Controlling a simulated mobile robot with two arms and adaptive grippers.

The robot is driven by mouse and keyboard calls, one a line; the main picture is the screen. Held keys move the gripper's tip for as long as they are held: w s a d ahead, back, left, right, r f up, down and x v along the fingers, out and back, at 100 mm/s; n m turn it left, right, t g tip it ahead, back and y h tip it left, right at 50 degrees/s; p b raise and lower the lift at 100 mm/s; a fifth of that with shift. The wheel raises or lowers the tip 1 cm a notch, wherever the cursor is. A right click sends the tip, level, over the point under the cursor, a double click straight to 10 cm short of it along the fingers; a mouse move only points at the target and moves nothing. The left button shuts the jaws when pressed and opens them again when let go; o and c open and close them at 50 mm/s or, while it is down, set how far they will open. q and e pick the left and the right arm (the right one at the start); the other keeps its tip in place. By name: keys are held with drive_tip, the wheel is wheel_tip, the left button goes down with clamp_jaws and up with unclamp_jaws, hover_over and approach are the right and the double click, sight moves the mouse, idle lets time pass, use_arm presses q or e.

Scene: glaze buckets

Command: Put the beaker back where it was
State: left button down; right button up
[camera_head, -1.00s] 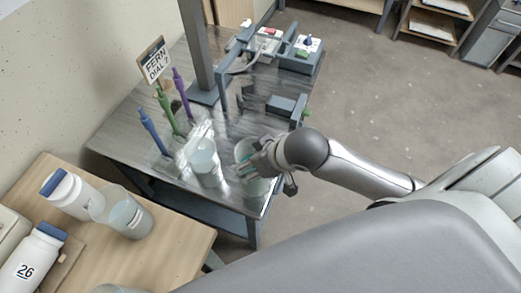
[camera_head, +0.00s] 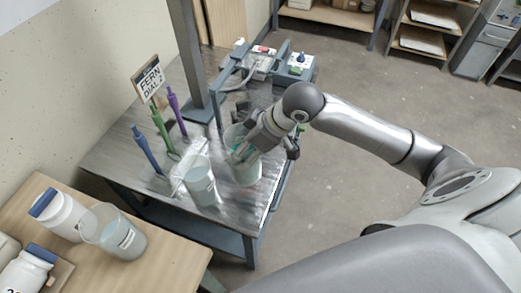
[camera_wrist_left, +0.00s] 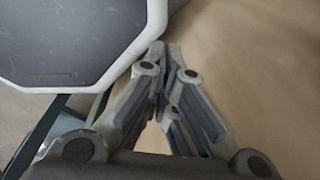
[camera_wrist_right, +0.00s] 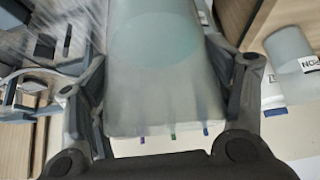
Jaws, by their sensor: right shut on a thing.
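A translucent beaker (camera_head: 243,172) is on or just above the right part of the dark metal table (camera_head: 118,165); contact with the top is unclear. My right gripper (camera_head: 240,152) is shut on it from the far right side. In the right wrist view the frosted beaker (camera_wrist_right: 158,75) fills the space between the two fingers. A second beaker (camera_head: 200,186) stands just left of it on the same table. A third, labelled beaker (camera_head: 125,238) stands on the wooden table. My left gripper (camera_wrist_left: 160,52) appears only in its wrist view, fingertips together, holding nothing visible.
Blue, green and purple upright tools (camera_head: 147,148) and a "FERN DIAL 7" sign (camera_head: 149,78) stand at the metal table's left. A grey post (camera_head: 190,60) and small devices (camera_head: 300,64) stand behind. White bottles (camera_head: 62,218) share the wooden table (camera_head: 180,265).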

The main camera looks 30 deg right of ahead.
drive_tip(key=w+d+f+p, duration=0.1)
drive_tip(key=w+d+f, duration=0.5)
drive_tip(key=f, duration=0.5)
drive_tip(key=shift+d, duration=0.85)
drive_tip(key=shift+f, duration=0.1)
drive_tip(key=o, duration=2)
drive_tip(key=shift+s, duration=0.1)
drive_tip(key=shift+o, duration=0.2)
drive_tip(key=v, duration=1.2)
